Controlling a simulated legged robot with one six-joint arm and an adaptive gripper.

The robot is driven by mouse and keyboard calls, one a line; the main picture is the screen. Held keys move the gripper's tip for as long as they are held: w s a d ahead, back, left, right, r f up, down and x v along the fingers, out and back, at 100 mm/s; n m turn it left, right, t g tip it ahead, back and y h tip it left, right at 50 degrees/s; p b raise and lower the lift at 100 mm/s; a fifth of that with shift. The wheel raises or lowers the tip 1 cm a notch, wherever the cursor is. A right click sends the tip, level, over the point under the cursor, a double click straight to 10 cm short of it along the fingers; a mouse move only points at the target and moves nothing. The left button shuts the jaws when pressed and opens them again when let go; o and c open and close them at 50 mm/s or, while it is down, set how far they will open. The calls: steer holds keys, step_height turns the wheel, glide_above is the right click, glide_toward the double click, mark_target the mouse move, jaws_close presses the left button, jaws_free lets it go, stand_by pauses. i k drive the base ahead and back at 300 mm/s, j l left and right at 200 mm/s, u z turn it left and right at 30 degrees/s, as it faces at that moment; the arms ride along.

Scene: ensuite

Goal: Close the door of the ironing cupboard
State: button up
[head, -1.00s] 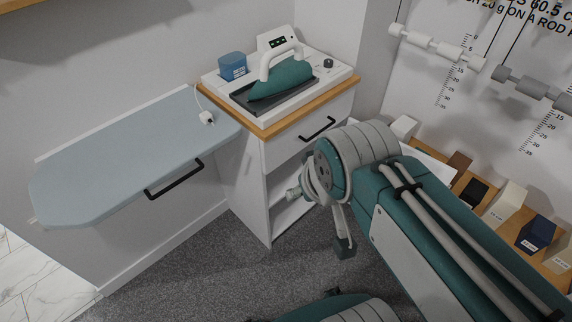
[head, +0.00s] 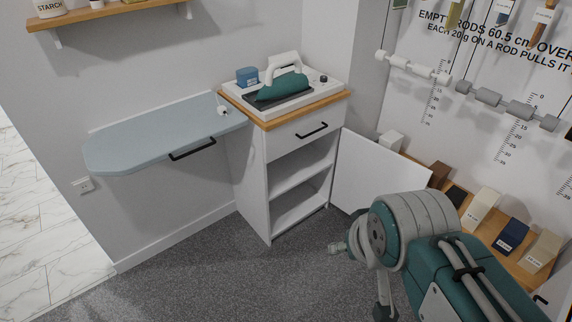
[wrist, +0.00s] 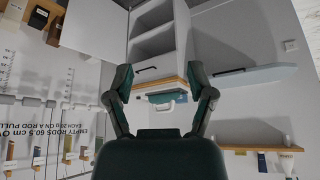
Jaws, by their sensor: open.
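The ironing cupboard (head: 257,190) is a white cabinet with a wooden top, standing against the wall in the middle of the head view. Its white door (head: 372,172) stands wide open, swung out to the right, and the open shelves show. A drawer with a black handle (head: 311,131) above the shelves is shut. My gripper (wrist: 160,72) is open and empty in the wrist view, where the scene appears upside down with the cupboard (wrist: 160,45) beyond the fingers. In the head view my arm is in front of the door's lower right part, with no visible contact.
A teal iron (head: 283,84) and a blue box (head: 247,76) sit on the cupboard top. A pale blue ironing board (head: 150,137) juts from the wall at left. Blocks on a wooden ledge (head: 509,240) line the right wall. The grey carpet (head: 215,275) in front is clear.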

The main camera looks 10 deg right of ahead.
mark_target(366, 170)
steer(key=i+z, duration=0.15)
steer(key=i, duration=0.7)
steer(key=i+l+z, duration=0.2)
steer(key=i+l, duration=0.9)
steer(key=l, duration=0.05)
